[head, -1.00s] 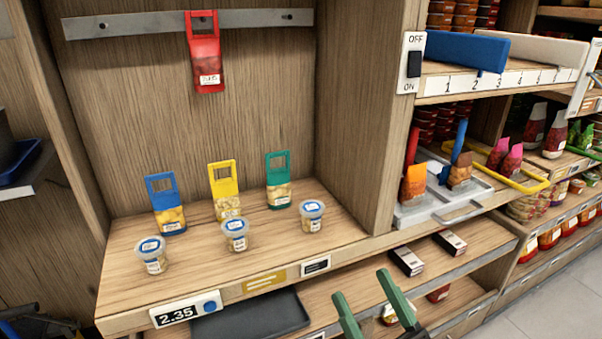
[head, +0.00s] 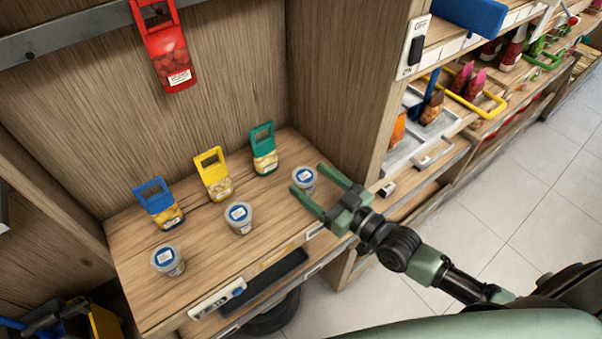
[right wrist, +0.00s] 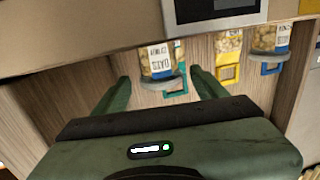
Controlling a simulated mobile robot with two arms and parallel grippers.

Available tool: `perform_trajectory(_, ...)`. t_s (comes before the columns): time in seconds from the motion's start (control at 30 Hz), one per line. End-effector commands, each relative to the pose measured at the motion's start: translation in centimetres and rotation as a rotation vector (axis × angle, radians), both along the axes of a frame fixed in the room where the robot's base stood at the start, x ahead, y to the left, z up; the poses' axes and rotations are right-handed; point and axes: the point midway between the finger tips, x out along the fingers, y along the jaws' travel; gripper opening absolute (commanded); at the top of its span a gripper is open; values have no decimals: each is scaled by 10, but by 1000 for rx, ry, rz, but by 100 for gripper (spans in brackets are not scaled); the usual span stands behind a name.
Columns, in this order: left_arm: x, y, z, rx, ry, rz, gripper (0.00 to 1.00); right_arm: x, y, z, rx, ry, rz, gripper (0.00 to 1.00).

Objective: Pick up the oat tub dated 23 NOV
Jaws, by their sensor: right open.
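Three small clear tubs with blue-and-white lid labels stand on the wooden shelf: a left tub (head: 167,260), a middle tub (head: 239,217) and a right tub (head: 304,179). Their dates are too small to read in the head view. My right gripper (head: 308,178) is open, its two fingers on either side of the right tub. In the right wrist view, which looks upside down, this tub (right wrist: 160,62) sits between the fingertips; its label reads OATS, with a date I cannot read surely. Another tub (right wrist: 270,40) is to its right. My left gripper is not in view.
Blue (head: 158,204), yellow (head: 214,175) and green (head: 264,150) topped bags stand behind the tubs. A red bag (head: 165,50) hangs from the rail above. The side panel (head: 345,85) rises close to the right tub.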

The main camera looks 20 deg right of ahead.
Motion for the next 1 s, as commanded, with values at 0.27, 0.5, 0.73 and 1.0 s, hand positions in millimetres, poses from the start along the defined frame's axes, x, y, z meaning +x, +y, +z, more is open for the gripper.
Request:
perform_trajectory(0.27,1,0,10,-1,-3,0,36,35,20,3,1,-3,0,72)
perform_trajectory(0.5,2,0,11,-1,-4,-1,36,48,27,1,0,-1,0,72)
perform_trajectory(0.73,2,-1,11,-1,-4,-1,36,47,27,1,0,-1,1,53)
perform_trajectory(1.0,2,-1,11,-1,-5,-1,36,47,27,1,1,-2,0,12)
